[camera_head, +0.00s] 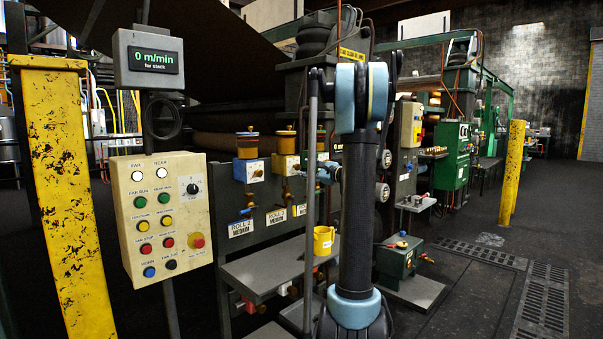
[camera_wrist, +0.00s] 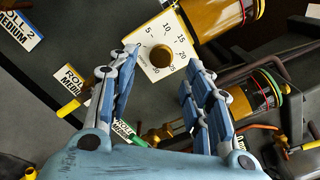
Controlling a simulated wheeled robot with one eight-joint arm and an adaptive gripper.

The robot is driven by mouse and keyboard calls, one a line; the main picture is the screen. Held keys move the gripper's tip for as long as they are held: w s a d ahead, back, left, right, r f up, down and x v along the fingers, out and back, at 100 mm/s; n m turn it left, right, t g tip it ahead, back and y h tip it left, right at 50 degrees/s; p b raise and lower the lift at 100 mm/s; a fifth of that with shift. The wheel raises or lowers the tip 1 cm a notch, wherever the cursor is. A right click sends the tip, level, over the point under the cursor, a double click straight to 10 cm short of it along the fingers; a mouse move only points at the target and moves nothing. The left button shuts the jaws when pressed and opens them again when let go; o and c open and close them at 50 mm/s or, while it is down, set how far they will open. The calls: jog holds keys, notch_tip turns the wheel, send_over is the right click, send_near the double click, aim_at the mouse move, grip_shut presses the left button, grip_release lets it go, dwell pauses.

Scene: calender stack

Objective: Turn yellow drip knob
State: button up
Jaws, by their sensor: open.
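A round brass-brown knob (camera_wrist: 161,57) sits on a pale dial plate (camera_wrist: 179,35) with numbers around it, in the wrist view. An amber oil cup (camera_wrist: 222,14) adjoins the plate. My gripper (camera_wrist: 163,58) is open, with its two blue-grey fingers on either side of the knob in the picture; I cannot tell how far short of the plate they are. No contact with the knob shows. In the head view, a yellow dial block (camera_head: 286,168) and a blue one (camera_head: 249,171) sit under amber cups. My arm hides part of this row.
A second amber cup with a green ring (camera_wrist: 262,88) and brown pipes lie right of my fingers. A yellow-handled valve (camera_wrist: 70,108) is at left. In the head view, a button panel (camera_head: 162,220), a grey shelf (camera_head: 275,268) and a yellow cup (camera_head: 323,241) stand nearby.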

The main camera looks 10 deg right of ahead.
jog(key=v, duration=0.7)
jog(key=s+a+f+n+g+h, duration=0.2)
jog(key=s+a+f+n+g, duration=0.35)
jog(key=s, duration=0.65)
jog(key=s+a+f+n+g+h, duration=0.1)
jog(key=s+a+f+n+g, duration=0.2)
jog(key=s+a+f+n, duration=0.55)
jog(key=s+d+f+n+g+h, duration=0.1)
jog(key=s+f, duration=0.3)
jog(key=s, duration=0.5)
jog(key=s+d+f+n+g+h, duration=0.1)
jog(key=s+d+f+n+h, duration=0.2)
jog(key=s, duration=0.5)
jog(key=s+d+f+n+g+h, duration=0.2)
jog(key=s+f+h, duration=0.1)
jog(key=s+f, duration=0.4)
jog(key=s, duration=0.2)
jog(key=shift+s+d+h, duration=0.3)
jog(key=shift+w+f, duration=0.15)
jog(key=shift+w, duration=0.3)
